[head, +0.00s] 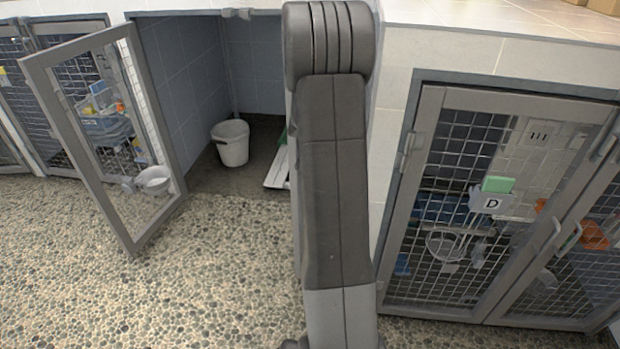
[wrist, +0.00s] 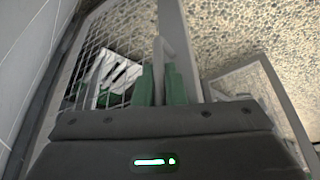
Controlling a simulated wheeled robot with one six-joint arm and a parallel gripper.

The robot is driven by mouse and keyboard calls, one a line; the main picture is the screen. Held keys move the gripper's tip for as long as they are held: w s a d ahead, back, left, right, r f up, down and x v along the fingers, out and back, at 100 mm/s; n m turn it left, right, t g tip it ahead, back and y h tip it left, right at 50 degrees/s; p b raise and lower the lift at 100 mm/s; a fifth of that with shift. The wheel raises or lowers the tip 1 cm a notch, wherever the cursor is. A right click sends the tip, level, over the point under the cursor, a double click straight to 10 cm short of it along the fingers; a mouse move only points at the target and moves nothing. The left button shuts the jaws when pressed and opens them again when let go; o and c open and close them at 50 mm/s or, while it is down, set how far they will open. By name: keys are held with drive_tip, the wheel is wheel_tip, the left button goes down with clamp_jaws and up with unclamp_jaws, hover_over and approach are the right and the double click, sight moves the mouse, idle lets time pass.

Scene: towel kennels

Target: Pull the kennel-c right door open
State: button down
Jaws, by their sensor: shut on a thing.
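My gripper (wrist: 160,85), with green fingers, is shut on an upright grey handle (wrist: 159,52) in the wrist view. The handle is on the frame of a mesh door (wrist: 112,28), which appears to be the kennel-c right door. In the head view my arm hides this door and my gripper. The left door (head: 80,160) of the same kennel stands swung open toward the floor.
A white bucket (head: 232,145) stands inside the open kennel, and a steel bowl (head: 153,180) is fixed on its left door. The pebbled floor (head: 220,270) in front is clear.

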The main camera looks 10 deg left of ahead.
drive_tip(key=shift+s+f, duration=0.1)
drive_tip(key=shift+s, duration=0.05)
drive_tip(key=c, duration=1.5)
unclamp_jaws()
drive_tip(key=shift+r, duration=0.2)
drive_tip(key=p+v, duration=0.4)
drive_tip(key=v, duration=0.9)
drive_tip(key=shift+r+p, duration=0.3)
drive_tip(key=shift+f, duration=0.1)
